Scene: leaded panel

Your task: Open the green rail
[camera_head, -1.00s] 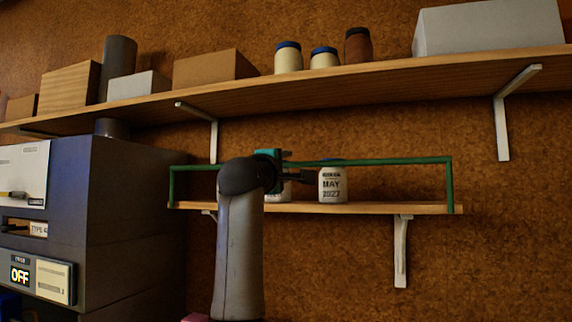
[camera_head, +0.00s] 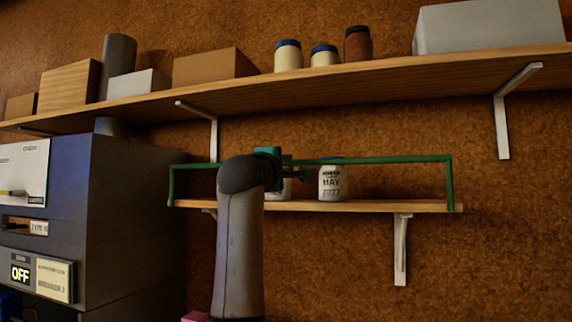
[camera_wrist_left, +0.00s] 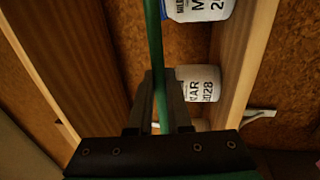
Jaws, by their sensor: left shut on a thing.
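The green rail (camera_head: 390,160) runs along the front of the small lower shelf (camera_head: 390,206), with an upright at each end, and stands above the board. My left gripper (camera_head: 280,162) is at the rail's top bar, left of its middle. In the left wrist view the gripper (camera_wrist_left: 158,105) is shut on the green rail (camera_wrist_left: 153,45), which passes between its fingers. A white jar marked MAY 2027 (camera_head: 332,181) stands on the lower shelf behind the rail. Another jar (camera_head: 285,188) is partly hidden by my left arm; in the left wrist view a MAR 2028 jar (camera_wrist_left: 198,84) shows. My right gripper is not in view.
A long upper shelf (camera_head: 400,74) on white brackets carries boxes and jars above the rail. A dark cabinet (camera_head: 130,220) with an OFF display stands at the left. The wall right of the lower shelf is clear.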

